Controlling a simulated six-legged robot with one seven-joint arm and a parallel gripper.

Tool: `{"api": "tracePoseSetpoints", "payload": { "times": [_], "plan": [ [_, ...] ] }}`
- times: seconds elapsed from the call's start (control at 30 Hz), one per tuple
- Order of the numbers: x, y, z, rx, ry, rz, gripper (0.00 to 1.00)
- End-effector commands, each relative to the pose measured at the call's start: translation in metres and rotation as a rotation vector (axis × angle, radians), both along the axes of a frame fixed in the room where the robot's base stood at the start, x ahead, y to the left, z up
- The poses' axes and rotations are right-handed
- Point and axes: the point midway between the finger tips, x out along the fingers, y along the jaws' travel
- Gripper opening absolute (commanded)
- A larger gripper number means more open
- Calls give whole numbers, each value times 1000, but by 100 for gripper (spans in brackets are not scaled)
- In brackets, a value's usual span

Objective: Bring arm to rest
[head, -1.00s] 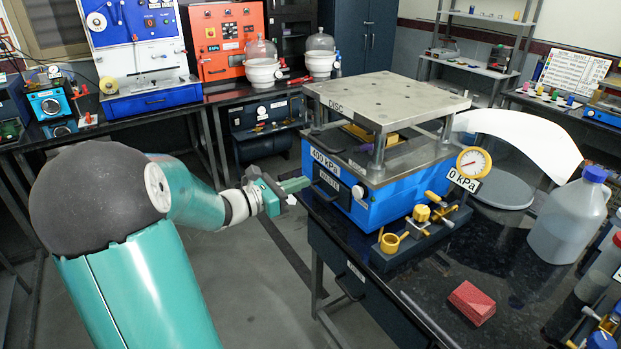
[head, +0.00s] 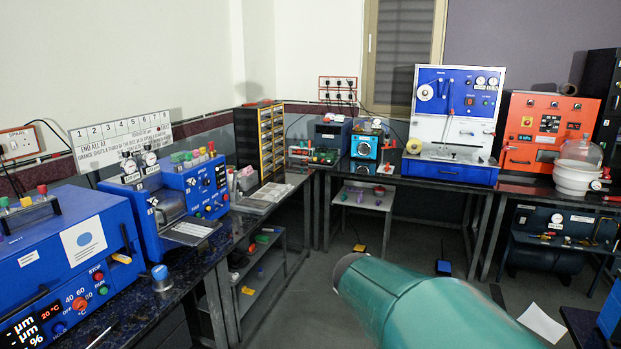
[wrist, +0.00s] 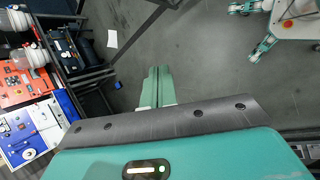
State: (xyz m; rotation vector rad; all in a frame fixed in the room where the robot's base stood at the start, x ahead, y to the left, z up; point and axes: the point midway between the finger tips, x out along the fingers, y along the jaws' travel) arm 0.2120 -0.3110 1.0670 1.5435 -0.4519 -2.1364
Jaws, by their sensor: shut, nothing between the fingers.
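My gripper (wrist: 157,86) shows in the wrist view, its two green fingers together with nothing between them. It is over the bare grey floor and touches nothing that I can see. In the head view only a teal link of my arm shows at the lower right, and the gripper is outside that view.
In the head view, benches line the left and back. A blue machine (head: 70,255), a blue-and-white panel unit (head: 457,125) and an orange unit (head: 548,134) stand on them. The floor (head: 400,243) between is mostly clear. A white sheet (head: 541,323) lies on it.

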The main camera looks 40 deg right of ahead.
Motion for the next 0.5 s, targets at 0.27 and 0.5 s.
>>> {"api": "tracePoseSetpoints", "payload": {
  "times": [0.27, 0.5],
  "plan": [
    [74, 178, 19, 274, -520, 56, 0],
    [77, 294, 39, 540, -759, 55, 0]
  ]
}}
